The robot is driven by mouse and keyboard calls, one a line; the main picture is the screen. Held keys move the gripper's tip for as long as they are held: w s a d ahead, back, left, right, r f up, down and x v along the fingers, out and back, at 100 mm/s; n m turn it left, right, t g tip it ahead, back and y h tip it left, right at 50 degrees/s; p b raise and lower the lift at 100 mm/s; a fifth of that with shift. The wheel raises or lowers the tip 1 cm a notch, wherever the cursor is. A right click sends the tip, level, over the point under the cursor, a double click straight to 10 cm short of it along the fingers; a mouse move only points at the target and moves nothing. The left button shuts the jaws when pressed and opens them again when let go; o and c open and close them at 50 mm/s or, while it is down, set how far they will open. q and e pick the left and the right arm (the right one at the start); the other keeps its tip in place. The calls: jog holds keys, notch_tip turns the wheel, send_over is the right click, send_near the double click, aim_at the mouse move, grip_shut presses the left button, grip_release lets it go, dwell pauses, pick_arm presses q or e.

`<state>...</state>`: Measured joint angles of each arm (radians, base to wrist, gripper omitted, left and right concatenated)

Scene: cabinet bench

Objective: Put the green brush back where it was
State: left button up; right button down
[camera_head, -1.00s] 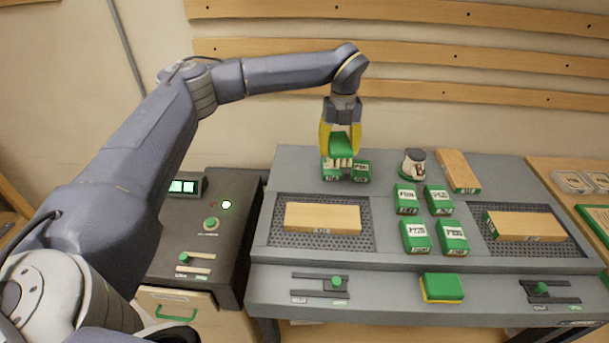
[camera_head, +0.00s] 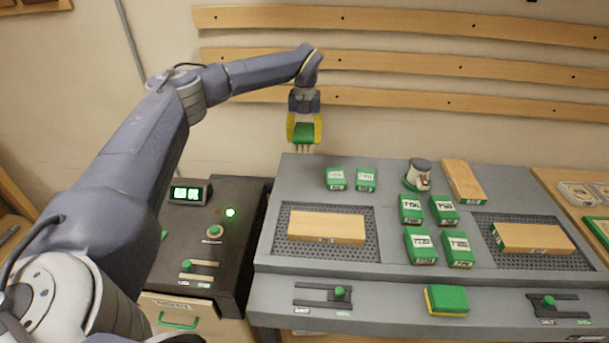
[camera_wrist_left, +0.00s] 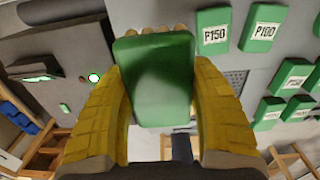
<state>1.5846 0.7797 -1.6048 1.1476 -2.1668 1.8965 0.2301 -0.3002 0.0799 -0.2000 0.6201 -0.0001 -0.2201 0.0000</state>
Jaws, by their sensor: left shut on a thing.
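The green brush (camera_head: 304,133) is a green block with pale bristles along its lower edge. My left gripper (camera_head: 304,128), with yellow fingers, is shut on it and holds it in the air at the back left of the grey bench. In the left wrist view the green brush (camera_wrist_left: 154,80) sits between the two yellow fingers (camera_wrist_left: 155,105), bristles at the top of the picture. My right gripper is not in view.
Several green labelled blocks (camera_head: 410,209) stand on the bench (camera_head: 390,280). Two more (camera_head: 336,179) stand near its back left edge. A white-grey cup-like item (camera_head: 418,175), wooden boards (camera_head: 326,226) and a green-yellow sponge (camera_head: 446,300) are also there. A dark control box (camera_head: 240,200) stands left.

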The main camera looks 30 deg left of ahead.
aim_at(304, 179)
pick_arm(q)
notch_tip(304, 179, down, 15)
jog(key=shift+f, duration=0.1)
dwell(0.7)
jog(key=shift+f, duration=0.1)
jog(key=o, duration=1.2)
jog(key=shift+o, duration=0.2)
notch_tip(304, 179, up, 12)
jog(key=shift+r, duration=0.15)
